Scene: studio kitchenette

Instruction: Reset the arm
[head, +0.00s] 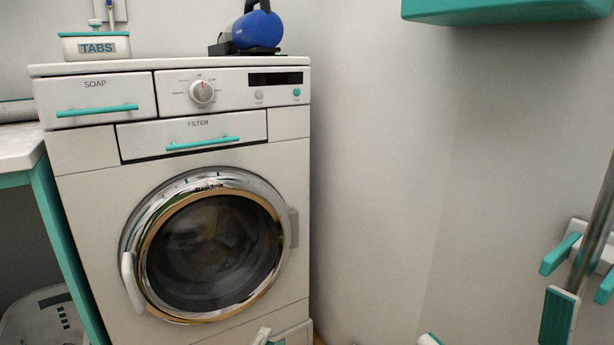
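Neither of my arms can be clearly made out in the head view. A small pale piece (262,337) shows at the bottom edge in front of the washing machine. A white and teal piece (430,340) shows at the bottom edge right of it. Both are cut off, and I cannot tell whether they belong to my grippers.
A washing machine (90,200) stands at left, its round door (215,250) closed. On top are a TABS box (95,47) and a blue object (257,30). A teal cabinet (500,12) hangs upper right. A pole (596,225) stands by a wall clip (560,254).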

